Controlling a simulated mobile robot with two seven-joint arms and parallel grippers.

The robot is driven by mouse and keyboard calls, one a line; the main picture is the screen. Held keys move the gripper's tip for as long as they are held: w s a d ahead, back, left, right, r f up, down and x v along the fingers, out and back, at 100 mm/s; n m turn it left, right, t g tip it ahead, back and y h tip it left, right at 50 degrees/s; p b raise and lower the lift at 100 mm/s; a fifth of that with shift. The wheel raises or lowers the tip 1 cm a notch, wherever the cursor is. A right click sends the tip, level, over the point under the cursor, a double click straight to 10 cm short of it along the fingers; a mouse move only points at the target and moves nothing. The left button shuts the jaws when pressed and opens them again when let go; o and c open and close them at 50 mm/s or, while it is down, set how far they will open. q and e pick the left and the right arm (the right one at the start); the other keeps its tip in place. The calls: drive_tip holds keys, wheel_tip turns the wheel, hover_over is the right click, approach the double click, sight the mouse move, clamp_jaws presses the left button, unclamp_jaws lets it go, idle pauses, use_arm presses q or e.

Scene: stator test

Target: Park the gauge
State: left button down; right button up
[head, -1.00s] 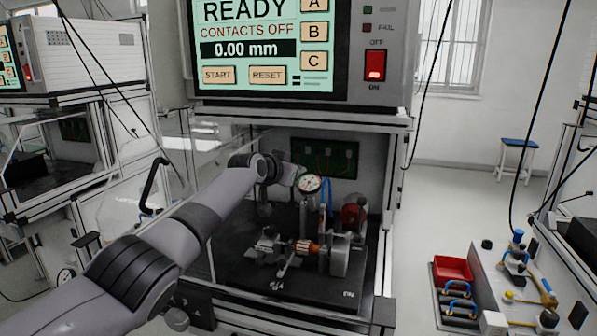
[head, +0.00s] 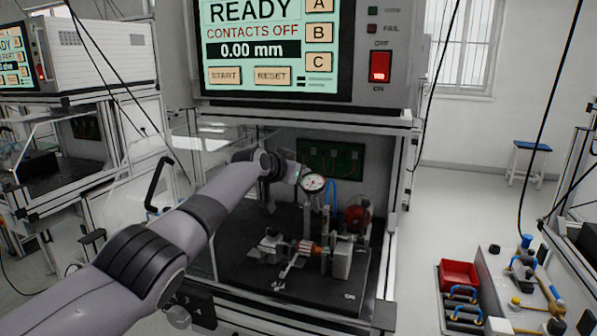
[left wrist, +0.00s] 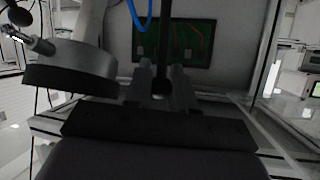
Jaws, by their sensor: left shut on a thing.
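The dial gauge (head: 314,183) has a round white face and sits upright inside the test cell, above the copper-wound part (head: 309,247) on the black base plate (head: 258,283). My left gripper (head: 294,174) reaches in from the left, right beside the gauge. In the left wrist view, the gripper (left wrist: 161,92) is closed around a dark upright post (left wrist: 162,45). How this post joins the gauge is not clear. A round dark body with a stem, seen edge-on (left wrist: 70,72), stands close on its left. My right gripper is not in view.
The cell's frame and the tester with its READY screen (head: 270,45) stand over the work space. A green circuit board (head: 331,163) is on the back wall, and a blue hose (left wrist: 140,15) hangs near the gripper. A red bin (head: 460,274) stands at the right.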

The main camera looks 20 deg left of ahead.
use_arm(q)
drive_tip(key=shift+a, duration=0.35)
idle(0.5)
drive_tip(key=c, duration=1.3)
unclamp_jaws()
drive_tip(key=shift+o, duration=0.2)
drive_tip(key=shift+w+f, duration=0.1)
drive_tip(key=r+p, duration=0.3)
drive_tip(key=p, duration=0.1)
drive_tip(key=shift+s+a, duration=0.25)
drive_tip(key=shift+s, duration=0.15)
drive_tip(key=s+r, duration=0.1)
drive_tip(key=r, duration=0.2)
drive_tip(key=s+a+r, duration=0.1)
drive_tip(key=shift+s+r+p, duration=0.2)
drive_tip(key=shift+s+p, duration=0.1)
